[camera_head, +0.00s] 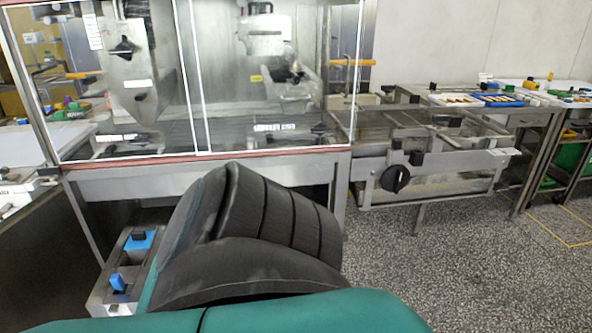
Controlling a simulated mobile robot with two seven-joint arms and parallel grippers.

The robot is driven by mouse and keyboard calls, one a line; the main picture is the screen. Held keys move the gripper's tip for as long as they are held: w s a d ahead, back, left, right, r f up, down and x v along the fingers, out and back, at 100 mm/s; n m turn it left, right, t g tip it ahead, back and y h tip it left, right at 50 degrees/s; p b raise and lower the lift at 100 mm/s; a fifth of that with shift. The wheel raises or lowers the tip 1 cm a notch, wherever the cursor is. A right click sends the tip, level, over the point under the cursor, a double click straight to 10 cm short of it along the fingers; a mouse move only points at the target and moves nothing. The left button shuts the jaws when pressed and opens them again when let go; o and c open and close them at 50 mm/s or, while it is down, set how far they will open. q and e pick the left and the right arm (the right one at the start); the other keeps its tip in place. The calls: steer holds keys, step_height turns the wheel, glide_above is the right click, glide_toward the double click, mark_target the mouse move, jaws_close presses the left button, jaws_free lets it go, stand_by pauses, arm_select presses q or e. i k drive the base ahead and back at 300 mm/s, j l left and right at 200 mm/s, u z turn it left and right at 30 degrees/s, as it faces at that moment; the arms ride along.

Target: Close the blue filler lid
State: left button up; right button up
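At the lower left, a metal box-like unit (104,292) stands low beside the machine's frame. It carries a blue piece with a black part on top (141,238) and a second small blue piece (118,283) nearer to me. I cannot tell which of these, if either, is the blue filler lid, or whether a lid is open or shut. A large black and teal part of my own body fills the lower middle and hides the unit's right side. Neither of my grippers is in view.
A glass-fronted metal machine (205,180) stands ahead. To its right is a metal conveyor section with a black knob (395,178). Farther right, a table holds a blue tray (497,99) and other trays. The speckled floor (470,265) at the right is clear.

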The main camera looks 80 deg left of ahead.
mark_target(137, 239)
steer(key=u, duration=3.65)
steer(key=i+j, duration=0.15)
steer(key=j, duration=0.15)
steer(key=i+j, duration=0.2)
steer(key=i+j+z, duration=0.1)
steer(key=j+z, duration=0.2)
steer(key=i+j+z, duration=0.1)
steer(key=j+z, duration=0.2)
steer(key=j, duration=0.15)
